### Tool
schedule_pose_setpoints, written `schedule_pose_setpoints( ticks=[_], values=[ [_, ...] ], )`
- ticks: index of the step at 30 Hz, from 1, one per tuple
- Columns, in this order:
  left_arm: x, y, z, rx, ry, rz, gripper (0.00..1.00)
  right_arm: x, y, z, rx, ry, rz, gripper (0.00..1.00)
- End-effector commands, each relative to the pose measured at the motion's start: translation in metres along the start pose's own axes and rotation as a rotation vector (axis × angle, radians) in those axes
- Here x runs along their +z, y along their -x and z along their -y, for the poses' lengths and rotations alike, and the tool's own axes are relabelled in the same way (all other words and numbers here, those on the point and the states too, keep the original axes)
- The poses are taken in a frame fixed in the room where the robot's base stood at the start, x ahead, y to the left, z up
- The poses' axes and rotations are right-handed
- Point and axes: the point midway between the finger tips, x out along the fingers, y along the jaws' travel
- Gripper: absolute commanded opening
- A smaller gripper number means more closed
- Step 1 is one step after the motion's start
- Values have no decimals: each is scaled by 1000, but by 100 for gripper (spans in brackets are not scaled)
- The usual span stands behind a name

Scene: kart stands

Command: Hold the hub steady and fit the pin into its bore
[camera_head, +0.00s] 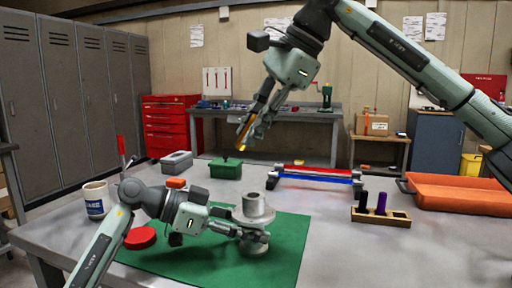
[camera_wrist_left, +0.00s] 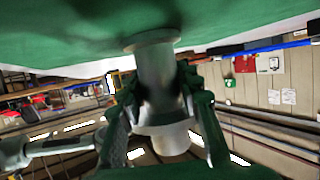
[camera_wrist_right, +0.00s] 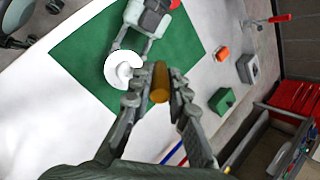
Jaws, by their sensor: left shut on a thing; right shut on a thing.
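The hub (camera_head: 254,205) is a pale grey flanged part with an open bore on top, standing upright on the green mat (camera_head: 290,238). My left gripper (camera_head: 258,235) is shut on the hub's lower body; the left wrist view shows its fingers on both sides of the hub (camera_wrist_left: 158,85). My right gripper (camera_head: 246,135) is shut on the brass-coloured pin (camera_head: 243,130), high above the table. In the right wrist view the pin (camera_wrist_right: 160,82) sits between the fingertips, beside the hub (camera_wrist_right: 122,68) in the picture and apart from it.
A wooden block (camera_head: 372,216) with dark and purple pegs and an orange tray (camera_head: 460,193) are right. A blue-and-red rack (camera_head: 318,176), green box (camera_head: 226,168) and grey box (camera_head: 177,162) stand behind. A mug (camera_head: 96,200) and red disc (camera_head: 140,238) are left.

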Motion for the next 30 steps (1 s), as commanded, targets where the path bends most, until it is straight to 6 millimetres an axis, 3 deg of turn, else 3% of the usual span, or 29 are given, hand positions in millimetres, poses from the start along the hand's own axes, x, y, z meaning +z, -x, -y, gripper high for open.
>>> schedule_pose_setpoints(
  ticks=[5,9,15,18,30],
  values=[
    [0,0,0,0,0,-1,0,11,-30,-10,16,-253,-212,0],
    [0,0,0,0,0,-1,0,5,-47,-15,36,-592,-392,0],
    [0,0,0,-1,0,-1,0,-14,-51,-18,78,-1102,-548,0],
    [0,0,0,-1,-1,-1,0,-20,-48,-19,92,-1242,-575,0],
    [-1,0,0,0,-1,-1,0,-23,-46,-19,102,-1320,-584,0]
  ],
)
